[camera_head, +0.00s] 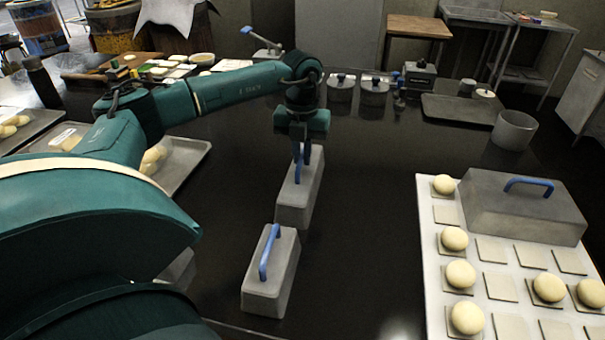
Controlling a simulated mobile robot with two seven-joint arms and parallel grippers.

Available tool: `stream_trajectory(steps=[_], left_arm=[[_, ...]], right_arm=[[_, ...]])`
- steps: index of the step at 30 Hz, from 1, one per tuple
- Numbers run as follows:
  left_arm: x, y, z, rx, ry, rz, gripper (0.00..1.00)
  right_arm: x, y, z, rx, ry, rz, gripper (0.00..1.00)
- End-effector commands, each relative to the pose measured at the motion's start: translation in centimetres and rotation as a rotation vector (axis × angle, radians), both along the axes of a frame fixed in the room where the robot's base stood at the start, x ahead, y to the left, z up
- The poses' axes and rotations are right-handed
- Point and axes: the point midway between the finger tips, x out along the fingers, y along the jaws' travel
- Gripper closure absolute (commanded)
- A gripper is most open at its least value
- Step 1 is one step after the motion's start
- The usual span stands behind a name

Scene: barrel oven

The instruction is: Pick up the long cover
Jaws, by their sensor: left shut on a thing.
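A long grey cover (312,195) with a blue handle is in the middle of the black table. My left gripper (302,155) is above it, pointing down, and is shut on its blue handle. Whether this cover rests on the table or hangs just above it is hard to tell. A second long grey cover (272,285) with a blue handle lies nearer to me. A wider grey cover (525,212) with a blue handle sits on the white board at the right. My right gripper is not in view.
The white board (435,290) holds several dough balls and square tiles. A tray (190,165) with dough stands at the left, partly behind my left arm. Grey pots (374,92), a dark tray (460,108) and a grey cylinder (513,130) stand at the back. The table centre right is clear.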

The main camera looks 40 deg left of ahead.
Motion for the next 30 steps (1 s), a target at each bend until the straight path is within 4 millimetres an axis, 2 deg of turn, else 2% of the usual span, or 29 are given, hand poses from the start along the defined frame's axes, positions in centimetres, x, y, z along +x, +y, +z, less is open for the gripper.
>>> stream_trajectory(steps=[13, 24, 30], left_arm=[[0.0, 0.0, 0.3, 0.000, -0.001, 0.000, 1.00], [0.0, 0.0, 4.0, 0.000, -0.001, 0.000, 1.00], [0.0, 0.0, 6.0, 0.000, -0.001, 0.000, 1.00]], right_arm=[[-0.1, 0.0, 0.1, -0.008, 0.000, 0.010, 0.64], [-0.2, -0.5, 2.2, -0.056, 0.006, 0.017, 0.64], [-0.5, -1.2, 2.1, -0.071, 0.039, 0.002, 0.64]])
